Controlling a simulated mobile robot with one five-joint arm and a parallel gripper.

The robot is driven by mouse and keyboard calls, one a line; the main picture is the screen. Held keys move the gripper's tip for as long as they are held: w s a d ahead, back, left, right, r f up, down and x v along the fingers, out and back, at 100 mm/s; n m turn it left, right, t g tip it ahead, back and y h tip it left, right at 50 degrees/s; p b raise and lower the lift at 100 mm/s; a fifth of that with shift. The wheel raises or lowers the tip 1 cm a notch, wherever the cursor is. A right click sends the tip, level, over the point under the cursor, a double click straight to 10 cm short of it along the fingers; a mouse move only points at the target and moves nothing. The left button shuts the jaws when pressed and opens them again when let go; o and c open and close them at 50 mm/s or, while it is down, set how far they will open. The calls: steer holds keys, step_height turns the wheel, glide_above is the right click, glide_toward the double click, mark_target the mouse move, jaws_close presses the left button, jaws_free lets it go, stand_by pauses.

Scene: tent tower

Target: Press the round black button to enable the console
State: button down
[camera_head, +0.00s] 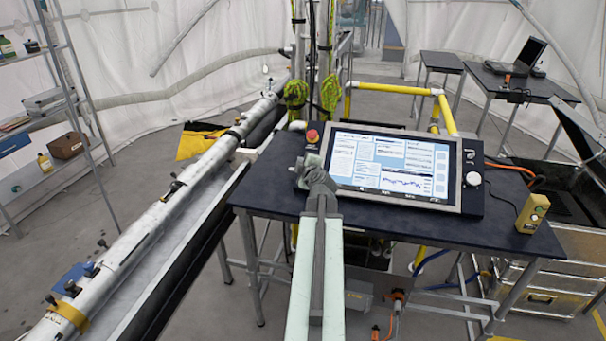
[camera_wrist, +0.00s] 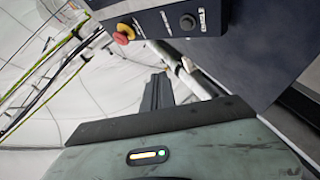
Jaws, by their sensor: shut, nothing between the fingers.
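The console (camera_head: 392,168) is a wide dark panel with a lit screen, lying on a dark table. The round black button (camera_wrist: 187,21) sits on the console strip at the top of the wrist view, right of the red mushroom button (camera_wrist: 122,33). In the head view the red button (camera_head: 312,135) is at the console's upper left, and my arm seems to hide the black button. My gripper (camera_head: 300,170) is at the console's left edge. In the wrist view my gripper (camera_wrist: 158,78) is shut and empty, its tips below the black button in the picture and apart from it.
The dark table (camera_head: 265,185) has bare room left of the console. A yellow handheld box (camera_head: 532,213) stands at its right. A long white pole (camera_head: 150,215) runs along the left. A laptop (camera_head: 520,58) stands on a back table.

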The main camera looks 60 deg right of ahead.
steer(key=shift+w+d+f+b, duration=0.25)
steer(key=shift+d+f+b, duration=0.55)
steer(key=shift+f+b, duration=0.4)
steer(key=shift+w+d+f+b, duration=0.3)
steer(key=shift+d+f+b, duration=0.45)
steer(key=shift+f+b, duration=0.45)
steer(key=shift+w+d+f+b, duration=0.25)
steer(key=shift+d+f+b, duration=0.55)
steer(key=shift+f+b, duration=0.4)
steer(key=shift+d+f+b, duration=0.25)
steer(key=shift+f+b, duration=0.05)
steer(key=shift+f, duration=0.05)
steer(key=shift+w+d+f+b, duration=0.1)
steer(key=shift+d+f+b, duration=0.1)
steer(key=shift+f+b, duration=0.15)
steer(key=shift+r, duration=0.1)
steer(key=shift+a+r+p, duration=0.45)
steer(key=shift+r+p, duration=0.15)
steer(key=shift+p, duration=0.1)
steer(key=a+r+p, duration=0.1)
steer(key=r+p, duration=0.1)
steer(key=s+a+r+p, duration=0.1)
steer(key=r+p, duration=0.1)
steer(key=shift+a, duration=0.4)
